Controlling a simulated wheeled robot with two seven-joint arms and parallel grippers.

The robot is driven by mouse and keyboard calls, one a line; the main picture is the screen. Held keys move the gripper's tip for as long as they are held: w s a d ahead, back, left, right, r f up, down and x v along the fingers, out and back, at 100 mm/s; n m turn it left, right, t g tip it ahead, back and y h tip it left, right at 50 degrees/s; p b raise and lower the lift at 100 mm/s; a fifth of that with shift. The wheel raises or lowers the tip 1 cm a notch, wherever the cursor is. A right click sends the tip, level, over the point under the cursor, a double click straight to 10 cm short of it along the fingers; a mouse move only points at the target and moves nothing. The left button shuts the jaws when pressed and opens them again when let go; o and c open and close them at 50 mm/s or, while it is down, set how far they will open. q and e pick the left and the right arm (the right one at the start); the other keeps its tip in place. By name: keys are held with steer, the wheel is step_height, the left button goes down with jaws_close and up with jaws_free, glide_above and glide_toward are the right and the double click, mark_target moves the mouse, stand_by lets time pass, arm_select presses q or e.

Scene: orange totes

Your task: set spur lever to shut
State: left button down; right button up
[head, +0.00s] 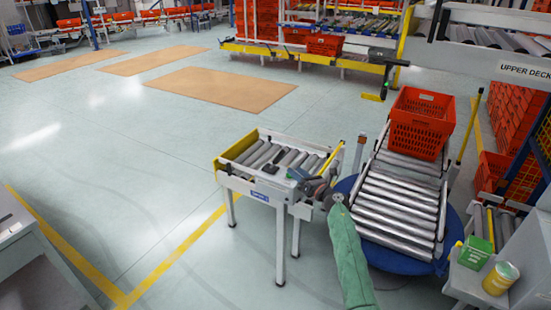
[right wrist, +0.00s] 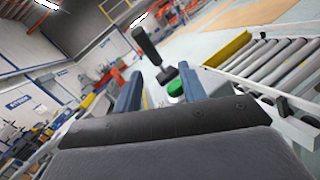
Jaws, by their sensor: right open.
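The spur lever, with a black handle (right wrist: 147,45) on a black base, stands just beyond my right gripper (right wrist: 160,88) in the right wrist view. A green round part (right wrist: 176,88) sits below it, between the finger lines. The fingers are apart, with nothing held between them. My left gripper is not in view.
A larger roller conveyor (head: 395,205) on a blue round base (head: 395,257) stands to the right, bearing an orange tote (head: 420,120). A green box (head: 475,252) and a yellow can (head: 500,278) stand at the lower right. The floor at left is clear.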

mark_target(278, 156)
steer(key=a+r+n+g, duration=0.1)
steer(key=w+n+g, duration=0.1)
steer(key=n, duration=0.1)
steer(key=w+a+r+n+g+y, duration=0.1)
steer(key=n, duration=0.1)
steer(key=shift+w+a+r, duration=0.25)
steer(key=shift+a+r, duration=0.05)
steer(key=shift+r, duration=0.05)
steer(key=shift+w+a, duration=0.1)
steer(key=shift+a, duration=0.05)
steer(key=shift+w+a+r, duration=0.1)
steer(key=shift+w+a, duration=0.1)
steer(key=shift+a, duration=0.05)
steer(key=p+x, duration=0.2)
steer(key=x, duration=0.3)
steer(key=shift+w+a, duration=0.15)
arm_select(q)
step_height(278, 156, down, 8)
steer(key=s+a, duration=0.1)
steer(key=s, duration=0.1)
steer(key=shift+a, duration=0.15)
arm_select(e)
steer(key=shift+w+a, duration=0.4)
steer(key=shift+a, duration=0.15)
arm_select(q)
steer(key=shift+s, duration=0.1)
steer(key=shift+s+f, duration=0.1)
arm_select(e)
jaws_close()
